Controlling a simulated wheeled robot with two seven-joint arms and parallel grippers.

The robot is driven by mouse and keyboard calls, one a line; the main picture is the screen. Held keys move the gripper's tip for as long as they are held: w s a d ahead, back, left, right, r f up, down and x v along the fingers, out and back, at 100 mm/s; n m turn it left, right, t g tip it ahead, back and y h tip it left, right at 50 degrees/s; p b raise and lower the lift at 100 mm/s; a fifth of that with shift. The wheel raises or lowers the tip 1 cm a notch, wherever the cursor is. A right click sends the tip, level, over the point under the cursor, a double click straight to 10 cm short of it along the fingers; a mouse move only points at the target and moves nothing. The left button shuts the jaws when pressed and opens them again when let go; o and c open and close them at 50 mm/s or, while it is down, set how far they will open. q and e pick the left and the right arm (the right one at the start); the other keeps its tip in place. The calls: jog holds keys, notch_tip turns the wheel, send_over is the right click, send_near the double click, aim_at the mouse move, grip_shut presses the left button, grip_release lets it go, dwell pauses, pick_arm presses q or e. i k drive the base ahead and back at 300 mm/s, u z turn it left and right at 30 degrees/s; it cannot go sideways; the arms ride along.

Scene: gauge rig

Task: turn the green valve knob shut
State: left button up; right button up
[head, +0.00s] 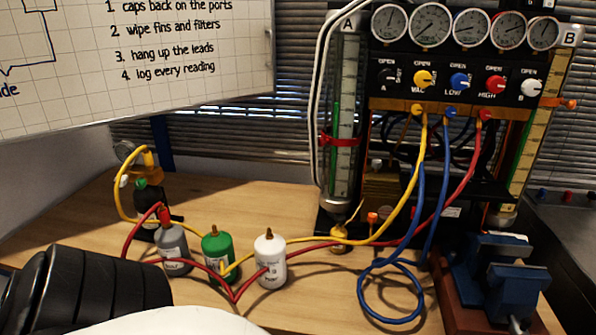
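No clearly green valve knob shows. The black gauge panel carries a row of knobs under "OPEN" labels: a dark knob (388,76) at the left whose colour is hard to tell, a yellow knob (424,78) marked VAC, a blue knob (459,81) marked LOW, a red knob (495,84) marked HIGH, and a white knob (531,87) at the right. Neither of my grippers is in view. A black ribbed part and a white rounded part at the lower left look like my own body.
Round gauges (430,25) sit above the knobs. Yellow, blue and red hoses (421,180) hang from the panel onto the wooden table (90,215). Grey, green (217,252) and white bottles (270,262) stand front left. A blue vise (500,275) stands front right. A whiteboard (130,60) hangs upper left.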

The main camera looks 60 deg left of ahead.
aim_at(140, 184)
jog(key=u, duration=2.8)
